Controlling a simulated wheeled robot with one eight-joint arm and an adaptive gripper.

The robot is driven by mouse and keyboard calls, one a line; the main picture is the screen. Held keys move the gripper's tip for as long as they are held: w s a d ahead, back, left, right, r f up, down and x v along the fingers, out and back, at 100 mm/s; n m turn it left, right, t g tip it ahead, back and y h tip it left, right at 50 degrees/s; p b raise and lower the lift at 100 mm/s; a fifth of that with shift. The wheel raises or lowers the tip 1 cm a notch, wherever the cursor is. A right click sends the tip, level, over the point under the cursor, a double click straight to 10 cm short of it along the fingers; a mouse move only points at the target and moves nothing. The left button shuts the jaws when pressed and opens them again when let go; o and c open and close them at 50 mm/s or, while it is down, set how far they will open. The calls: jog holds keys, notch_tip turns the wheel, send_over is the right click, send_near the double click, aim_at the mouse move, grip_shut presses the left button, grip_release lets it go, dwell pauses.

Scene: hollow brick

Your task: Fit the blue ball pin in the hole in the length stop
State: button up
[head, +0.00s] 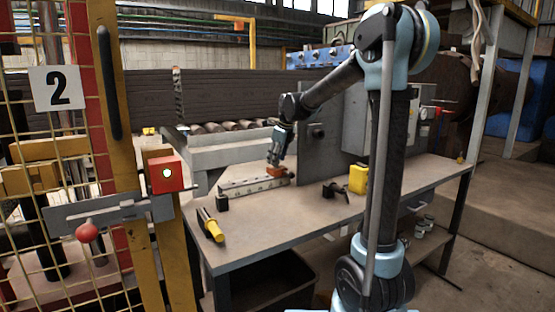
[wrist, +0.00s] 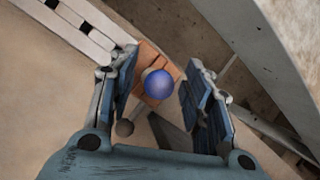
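A blue ball (wrist: 158,85), the end of the ball pin, shows in the wrist view, between the fingers of my gripper (wrist: 162,66). The fingers are apart, with a gap on each side of the ball. The ball lies over an orange-brown block (wrist: 147,53), which looks like the length stop, at the end of a pale slotted bar (wrist: 88,38). The pin's shaft is mostly hidden under the ball, so I cannot tell whether it is in a hole. In the head view my gripper (head: 275,157) is just above the orange block (head: 277,171); the ball does not show clearly there.
The bar (head: 252,186) lies along the bench's back edge. A black block (head: 222,203), a yellow-handled tool (head: 211,226), a dark tool (head: 335,191) and a yellow box (head: 358,179) stand on the bench. A grey upright plate (head: 318,150) rises behind. The bench front (head: 280,225) is clear.

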jog(key=v, duration=1.2)
dwell(0.3)
